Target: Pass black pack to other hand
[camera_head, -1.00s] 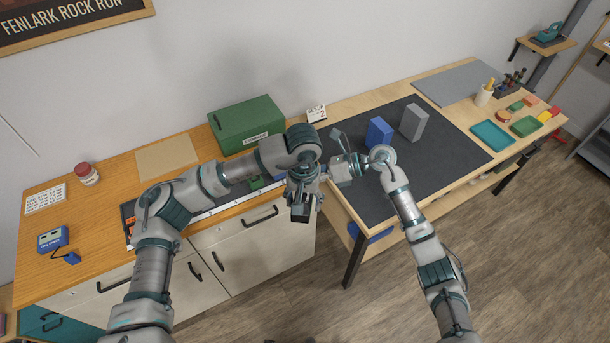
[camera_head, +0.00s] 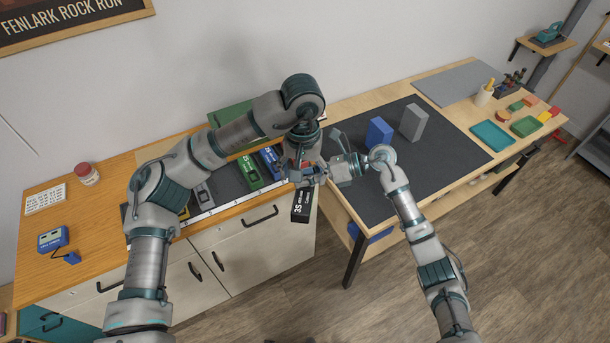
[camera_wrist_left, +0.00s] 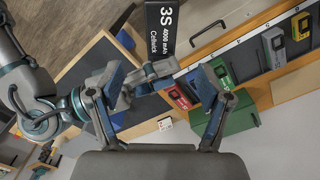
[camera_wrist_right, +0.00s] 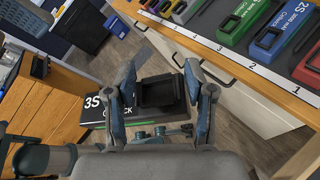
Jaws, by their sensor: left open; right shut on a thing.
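The black pack (camera_head: 301,206), marked 3S, is held in the air in front of the bench gap in the head view. My right gripper (camera_wrist_right: 160,78) is shut on it; in the right wrist view the pack (camera_wrist_right: 96,112) lies between and beyond the fingers. My left gripper (camera_wrist_left: 166,76) is open and empty, just above the pack in the head view. In the left wrist view the pack (camera_wrist_left: 170,28) shows beyond the left fingertips, apart from them, with the right gripper partly between. The exact finger contact is hidden in the head view.
A tray strip with green (camera_head: 249,173), blue (camera_head: 270,160) and grey (camera_head: 203,194) packs lies on the wooden bench (camera_head: 90,230). A green box (camera_head: 232,117) stands behind, partly hidden by my left arm. Blue (camera_head: 379,133) and grey (camera_head: 413,122) blocks stand on the dark mat (camera_head: 440,165).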

